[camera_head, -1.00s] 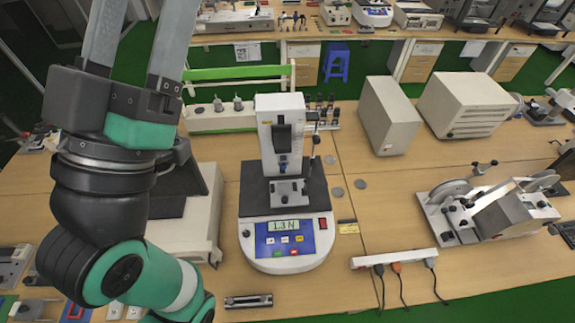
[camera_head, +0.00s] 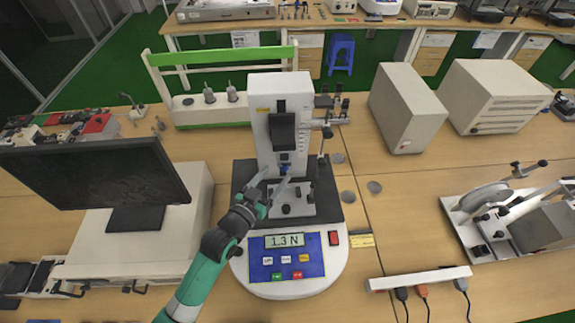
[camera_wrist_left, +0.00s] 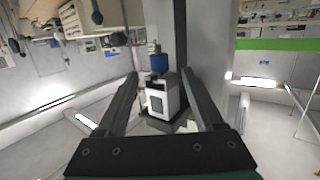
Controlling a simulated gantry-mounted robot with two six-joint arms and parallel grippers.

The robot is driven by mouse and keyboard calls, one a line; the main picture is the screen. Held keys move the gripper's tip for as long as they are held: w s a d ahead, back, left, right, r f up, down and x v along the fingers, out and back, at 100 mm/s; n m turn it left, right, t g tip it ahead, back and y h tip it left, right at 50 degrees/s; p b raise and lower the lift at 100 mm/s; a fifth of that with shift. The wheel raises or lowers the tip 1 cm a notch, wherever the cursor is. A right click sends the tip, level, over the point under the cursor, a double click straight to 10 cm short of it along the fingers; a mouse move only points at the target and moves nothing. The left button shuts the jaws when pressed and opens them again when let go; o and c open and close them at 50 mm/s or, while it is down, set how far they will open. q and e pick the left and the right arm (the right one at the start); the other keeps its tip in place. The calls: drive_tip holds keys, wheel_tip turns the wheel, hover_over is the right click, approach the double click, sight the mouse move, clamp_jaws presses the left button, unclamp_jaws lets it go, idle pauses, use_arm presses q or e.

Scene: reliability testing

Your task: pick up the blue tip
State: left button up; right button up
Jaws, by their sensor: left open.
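The blue tip (camera_head: 285,168) sits below the dark clamp on the front of the white test stand (camera_head: 264,130). In the left wrist view the blue tip (camera_wrist_left: 159,63) shows above a small white block, between the ends of two dark fingers. My left gripper (camera_head: 276,176) is open, in front of and close beside the tip. Its fingers also show in the left wrist view (camera_wrist_left: 160,76), spread apart with nothing gripped. I cannot tell whether a finger touches the tip. My right gripper is not in view.
The stand's base has a display (camera_head: 284,240) reading 1.3 N. A monitor (camera_head: 95,172) stands at left, a green rack (camera_head: 208,112) behind. Grey boxes (camera_head: 405,110) and a wheeled device (camera_head: 500,222) are at right. A power strip (camera_head: 420,278) lies at front right.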

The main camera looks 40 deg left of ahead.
sight(282, 168)
use_arm(q)
drive_tip(key=x, duration=0.6)
drive_tip(key=b+x, duration=0.1)
drive_tip(key=x, duration=0.2)
drive_tip(key=shift+f, duration=0.45)
clamp_jaws()
